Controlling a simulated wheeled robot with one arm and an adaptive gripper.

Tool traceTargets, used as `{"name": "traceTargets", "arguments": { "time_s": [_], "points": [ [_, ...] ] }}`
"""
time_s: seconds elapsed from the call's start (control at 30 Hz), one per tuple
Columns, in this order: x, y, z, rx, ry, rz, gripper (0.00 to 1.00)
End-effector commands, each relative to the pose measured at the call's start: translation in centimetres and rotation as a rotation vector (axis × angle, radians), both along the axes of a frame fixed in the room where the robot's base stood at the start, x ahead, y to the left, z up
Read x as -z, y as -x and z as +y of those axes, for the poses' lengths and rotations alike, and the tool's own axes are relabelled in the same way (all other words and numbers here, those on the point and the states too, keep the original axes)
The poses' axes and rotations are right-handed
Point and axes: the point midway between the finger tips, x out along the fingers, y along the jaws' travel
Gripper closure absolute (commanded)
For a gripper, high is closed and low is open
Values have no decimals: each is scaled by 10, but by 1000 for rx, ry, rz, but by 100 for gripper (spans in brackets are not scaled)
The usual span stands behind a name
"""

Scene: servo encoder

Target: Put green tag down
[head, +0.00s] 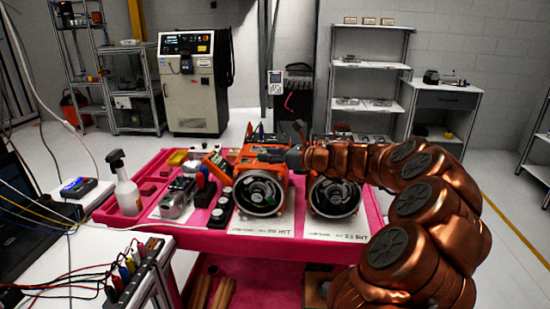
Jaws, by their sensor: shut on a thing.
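My copper-coloured arm reaches in from the right over the pink cart (180,234). My gripper (297,148) is small and dark in the head view, above and between two orange servo motors. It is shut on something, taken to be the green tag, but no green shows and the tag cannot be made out. The left motor (262,190) and the right motor (333,195) stand on white labelled sheets, with their round ends facing me. My arm hides part of the right motor's top.
A white spray bottle (123,184), a grey metal part (176,199) and an orange handheld meter (217,165) are on the cart's left side. A bench with cables and coloured plugs (128,271) is at front left. Shelves and a control cabinet (194,85) stand behind.

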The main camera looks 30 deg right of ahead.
Motion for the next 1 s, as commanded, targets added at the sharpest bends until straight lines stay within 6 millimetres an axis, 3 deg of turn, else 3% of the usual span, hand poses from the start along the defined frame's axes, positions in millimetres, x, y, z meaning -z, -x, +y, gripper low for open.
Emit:
{"name": "traceTargets", "arguments": {
  "time_s": [0.4,0.6,0.83,1.0],
  "points": [
    [4,-33,-36,2,2,0,83],
    [7,-38,-39,1,-1,0,83],
    [32,-37,-40,1,-2,0,83],
    [40,-37,-39,2,1,-1,83]
  ]
}}
